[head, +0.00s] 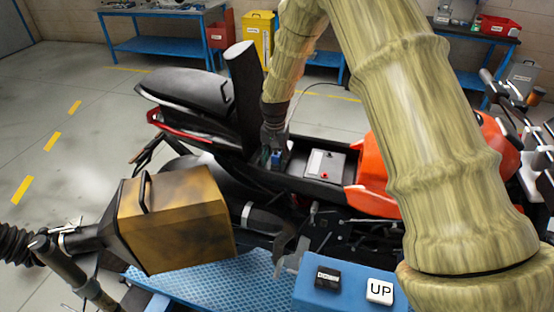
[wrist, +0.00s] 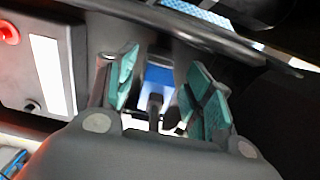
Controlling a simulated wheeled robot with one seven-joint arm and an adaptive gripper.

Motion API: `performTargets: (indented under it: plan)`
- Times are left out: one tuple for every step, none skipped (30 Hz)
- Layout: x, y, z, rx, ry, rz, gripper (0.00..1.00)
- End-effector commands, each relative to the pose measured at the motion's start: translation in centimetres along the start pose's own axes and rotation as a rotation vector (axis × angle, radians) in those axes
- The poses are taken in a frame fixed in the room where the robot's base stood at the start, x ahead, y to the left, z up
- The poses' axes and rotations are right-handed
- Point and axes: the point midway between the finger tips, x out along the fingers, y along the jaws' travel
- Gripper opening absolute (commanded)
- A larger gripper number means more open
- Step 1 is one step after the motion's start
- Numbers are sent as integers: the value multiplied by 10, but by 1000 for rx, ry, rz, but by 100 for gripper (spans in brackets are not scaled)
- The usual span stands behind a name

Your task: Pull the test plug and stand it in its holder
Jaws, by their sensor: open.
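A small blue piece that looks like the test plug (head: 277,157) sits in the open bay under the raised seat of the motorcycle. In the wrist view the blue piece (wrist: 158,78) shows between the fingers, with a dark stem in front of it. My gripper (head: 271,153) is pointing down into the bay, right at the blue piece. In the wrist view my gripper (wrist: 165,88) is open, its teal pads on either side of the blue piece with gaps showing. How deep the plug sits is hidden. I cannot pick out the holder.
A grey battery (head: 325,164) with a red terminal lies right of the plug. The raised seat (head: 190,90) and a dark upright cylinder (head: 243,95) stand close on the left. A worn yellow box (head: 180,220) and a blue UP/DOWN control box (head: 345,290) are in front.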

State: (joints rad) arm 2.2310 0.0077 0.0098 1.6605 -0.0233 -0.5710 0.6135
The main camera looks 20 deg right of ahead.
Motion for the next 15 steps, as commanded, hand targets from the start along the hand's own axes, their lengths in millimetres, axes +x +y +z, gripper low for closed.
performTargets:
  plan:
    - [0, 1, 0, 1, 0, 0, 52]
    - [0, 2, 0, 1, 0, 0, 52]
    - [0, 3, 0, 1, 0, 0, 52]
    - [0, 3, 0, 1, 0, 0, 52]
    - [0, 4, 0, 1, 0, 0, 52]
    - [0, 4, 0, 1, 0, 0, 52]
    - [0, 4, 0, 1, 1, -1, 52]
    - [0, 4, 0, 1, 1, -1, 52]
    - [0, 4, 0, 1, 1, -1, 52]
    - [0, 4, 0, 1, 1, 0, 52]
    - [0, 4, 0, 1, 0, 0, 52]
    - [0, 4, 0, 0, 0, 0, 52]
    - [0, 4, 0, 0, 0, 0, 50]
    - [0, 4, 0, 0, 0, 0, 44]
    - [0, 4, 0, 0, 0, 0, 37]
